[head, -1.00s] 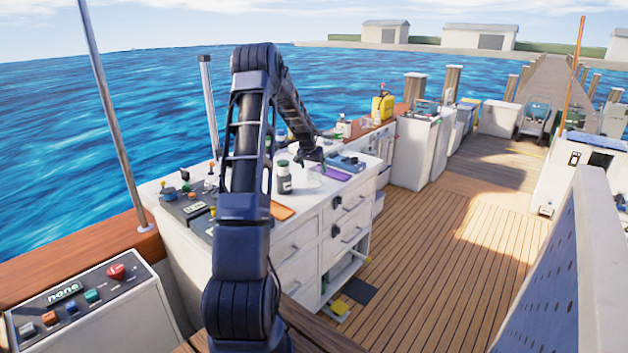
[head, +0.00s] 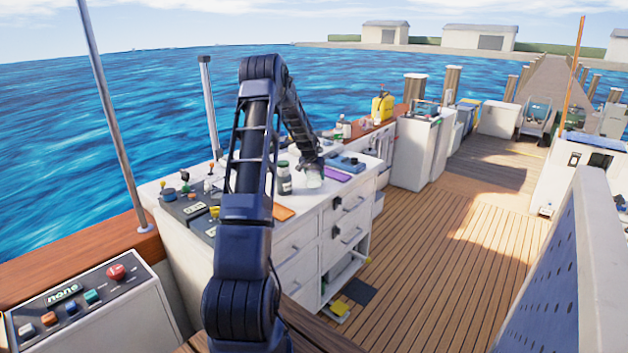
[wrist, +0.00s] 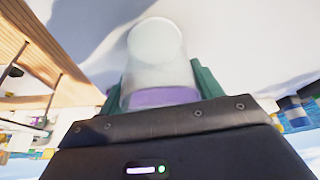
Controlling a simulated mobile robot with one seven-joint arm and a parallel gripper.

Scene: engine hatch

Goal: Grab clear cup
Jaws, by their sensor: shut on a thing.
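The clear cup (wrist: 157,60) shows in the wrist view, upper middle, between the green fingers of my gripper (wrist: 160,80). Purple shows through its near end. In the head view the cup (head: 314,179) is a small pale shape on the white counter, under my gripper (head: 313,166). My gripper is shut on the cup. Whether the cup still touches the counter I cannot tell.
An orange flat item (head: 284,212), a purple flat item (head: 338,175) and a blue device (head: 347,163) lie nearby on the white counter (head: 312,203).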

